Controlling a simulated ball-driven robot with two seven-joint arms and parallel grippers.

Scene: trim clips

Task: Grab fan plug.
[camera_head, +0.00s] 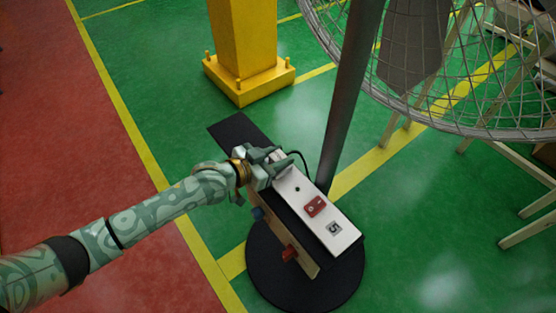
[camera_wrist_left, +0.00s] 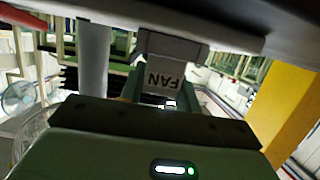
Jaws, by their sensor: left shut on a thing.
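The fan plug (camera_wrist_left: 165,78) is a grey block with the word FAN on it, upside down in the left wrist view. It sits between the fingers of my left gripper (camera_wrist_left: 165,98), which is shut on it. In the head view my left gripper (camera_head: 272,164) is at the upper end of a white panel (camera_head: 326,222), where a black cable (camera_head: 304,160) curves away. The gripper mostly hides the plug there, and I cannot tell whether the plug is still seated. My right gripper is not in view.
The panel has a red switch (camera_head: 315,206) and a label 5. A grey pole (camera_head: 350,95) rises close to the right of the gripper, with a wire fan cage (camera_head: 470,90) above. A yellow post (camera_head: 243,45) stands behind.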

